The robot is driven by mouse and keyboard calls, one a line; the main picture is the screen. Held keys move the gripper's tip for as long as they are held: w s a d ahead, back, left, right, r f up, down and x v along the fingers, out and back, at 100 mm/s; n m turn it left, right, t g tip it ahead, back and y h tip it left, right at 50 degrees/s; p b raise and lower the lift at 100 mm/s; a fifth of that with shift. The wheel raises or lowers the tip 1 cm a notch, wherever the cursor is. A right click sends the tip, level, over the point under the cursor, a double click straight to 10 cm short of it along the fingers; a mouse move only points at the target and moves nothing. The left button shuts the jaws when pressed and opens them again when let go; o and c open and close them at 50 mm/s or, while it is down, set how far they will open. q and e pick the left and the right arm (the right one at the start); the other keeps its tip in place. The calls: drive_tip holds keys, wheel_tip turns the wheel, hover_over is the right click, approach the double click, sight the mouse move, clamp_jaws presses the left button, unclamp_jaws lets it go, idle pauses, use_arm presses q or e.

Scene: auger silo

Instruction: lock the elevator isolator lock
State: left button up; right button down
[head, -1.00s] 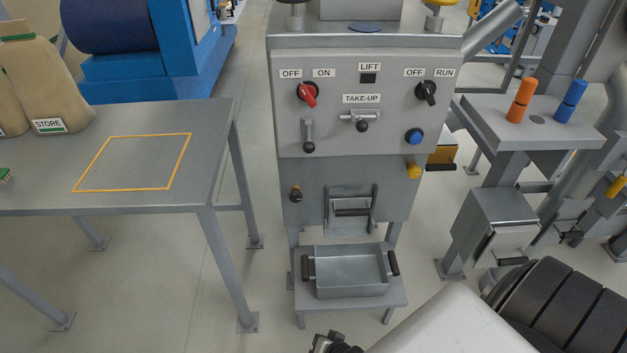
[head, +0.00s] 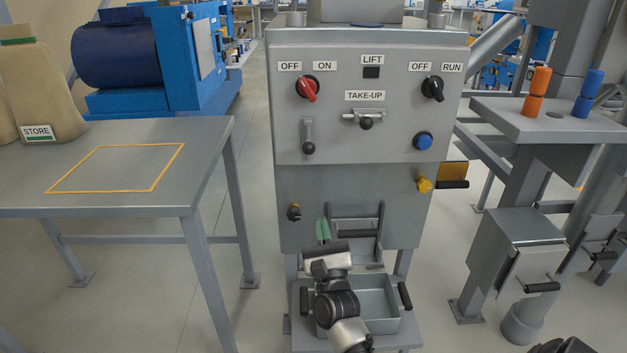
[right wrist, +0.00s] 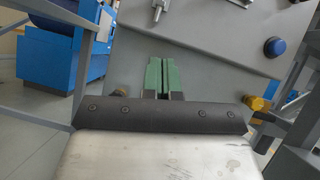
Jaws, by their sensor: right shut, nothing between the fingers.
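The grey control cabinet (head: 345,60) stands ahead. A red rotary knob (head: 308,88) sits between OFF and ON labels, its grip slanting down to the right. A black knob (head: 433,89) sits by OFF and RUN. A small dark-and-brass fitting (head: 294,212) is on the lower left panel; a yellow knob (head: 424,185) is at lower right. No part is labelled as a lock. My right gripper (head: 323,230) is shut and empty, its green fingers before the lower panel, right of the brass fitting. The fingers also show in the right wrist view (right wrist: 158,77).
A metal table (head: 200,150) with an orange outline stands left, bearing sacks (head: 45,90). A grey drawer (head: 375,300) sits on a low shelf below the cabinet. At right is a stand (head: 545,122) with orange and blue handles. Floor shows between table and cabinet.

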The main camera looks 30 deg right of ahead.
sight(308, 146)
use_arm(q)
drive_tip(key=shift+r, duration=0.15)
use_arm(e)
drive_tip(key=shift+s+d+r, duration=0.1)
drive_tip(key=shift+r, duration=0.1)
use_arm(q)
drive_tip(key=shift+w+d+r+t, duration=0.1)
drive_tip(key=shift+w+d+t, duration=0.1)
drive_tip(key=shift+w+t, duration=0.3)
use_arm(e)
drive_tip(key=s+a+r+x, duration=0.1)
drive_tip(key=r+x, duration=0.1)
drive_tip(key=x, duration=1)
drive_tip(key=shift+w+r, duration=0.25)
drive_tip(key=shift+r, duration=0.25)
